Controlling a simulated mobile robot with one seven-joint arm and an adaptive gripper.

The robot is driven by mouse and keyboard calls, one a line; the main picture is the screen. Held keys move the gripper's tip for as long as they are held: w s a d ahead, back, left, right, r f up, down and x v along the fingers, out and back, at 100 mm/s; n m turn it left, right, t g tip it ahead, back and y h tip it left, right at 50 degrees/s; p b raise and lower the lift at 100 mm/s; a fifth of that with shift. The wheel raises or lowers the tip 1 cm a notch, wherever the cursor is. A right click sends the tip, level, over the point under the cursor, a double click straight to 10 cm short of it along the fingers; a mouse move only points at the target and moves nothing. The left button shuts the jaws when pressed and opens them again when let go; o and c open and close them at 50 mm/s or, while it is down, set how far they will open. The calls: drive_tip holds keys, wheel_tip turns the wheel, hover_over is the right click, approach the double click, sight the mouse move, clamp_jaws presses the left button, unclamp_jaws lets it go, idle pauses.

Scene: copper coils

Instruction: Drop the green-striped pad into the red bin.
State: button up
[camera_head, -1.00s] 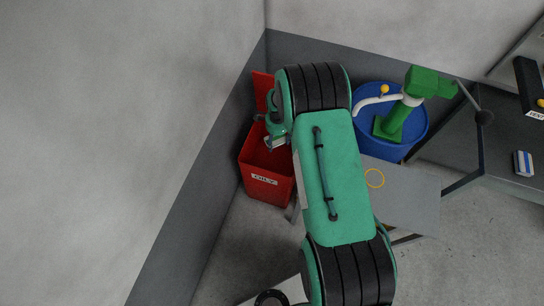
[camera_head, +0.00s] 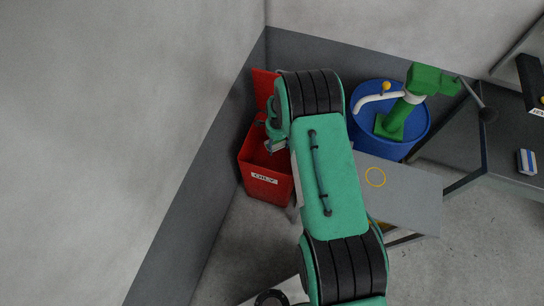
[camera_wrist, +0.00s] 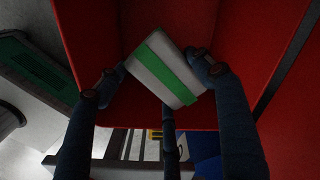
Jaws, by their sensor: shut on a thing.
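The green-striped pad (camera_wrist: 163,68) is white with a green band.
A blue drum (camera_head: 402,137) with a green hand pump (camera_head: 404,112) stands right of my arm. A grey table (camera_head: 398,184) with a yellow ring mark is in front of it. A dark bench (camera_head: 508,150) at the right bears a blue-and-white block (camera_head: 526,162). Walls close in behind the bin.

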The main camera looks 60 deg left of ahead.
drive_tip(key=o, duration=1.1)
drive_tip(key=shift+r, duration=0.2)
wheel_tip(320, 180, up, 12)
drive_tip(key=shift+f, duration=0.25)
idle(0.4)
idle(0.4)
